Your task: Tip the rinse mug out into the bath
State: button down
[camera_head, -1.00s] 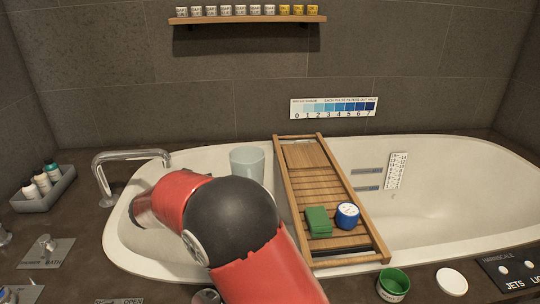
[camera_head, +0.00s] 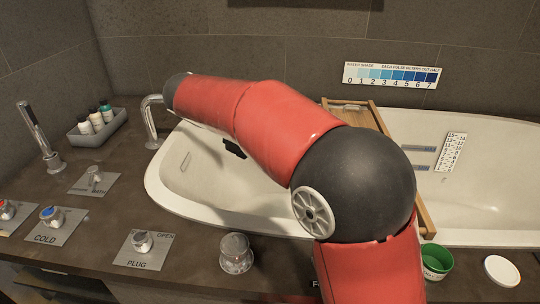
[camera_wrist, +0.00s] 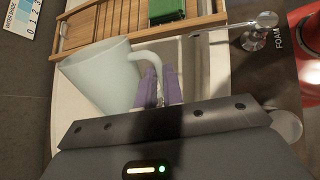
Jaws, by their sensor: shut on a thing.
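The rinse mug (camera_wrist: 98,75) is pale blue-white with a loop handle and shows in the wrist view. My gripper (camera_wrist: 160,88) has its purple fingers shut on the mug's handle. The mug is tilted in that view, and its inside and contents are not visible. In the head view my red arm hides the mug and most of the gripper. The white bath (camera_head: 178,192) lies behind and below my arm, its left end open to view. I cannot tell the mug's exact height over it.
A wooden caddy (camera_head: 425,215) spans the bath; the wrist view shows a green block (camera_wrist: 166,10) on it. A chrome spout (camera_head: 150,125) stands at the left rim. A clear round object (camera_head: 236,254), green cup (camera_head: 436,262) and white disc (camera_head: 502,270) sit along the front ledge.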

jog(key=shift+d+m+y+b, duration=0.2)
jog(key=shift+d+y+b, duration=0.5)
jog(key=shift+y+b, duration=1.05)
jog(key=shift+d+m+y+b, duration=0.2)
jog(key=shift+d+y+b, duration=0.6)
jog(key=shift+b, duration=1.6)
jog(key=shift+d+f+m+y+b, duration=0.2)
jog(key=shift+f+y+b, duration=0.5)
jog(key=shift+y, duration=0.75)
jog(key=shift+d+f+m+y+b, duration=0.15)
jog(key=shift+f+y+b, duration=0.5)
jog(key=shift+y, duration=0.8)
jog(key=shift+d+f+m+y+b, duration=0.1)
jog(key=shift+f+m+y+b, duration=0.15)
jog(key=shift+f+y+b, duration=0.8)
jog(key=shift+r+y+p, duration=0.35)
jog(key=shift+y+p, duration=0.05)
jog(key=shift+p, duration=0.05)
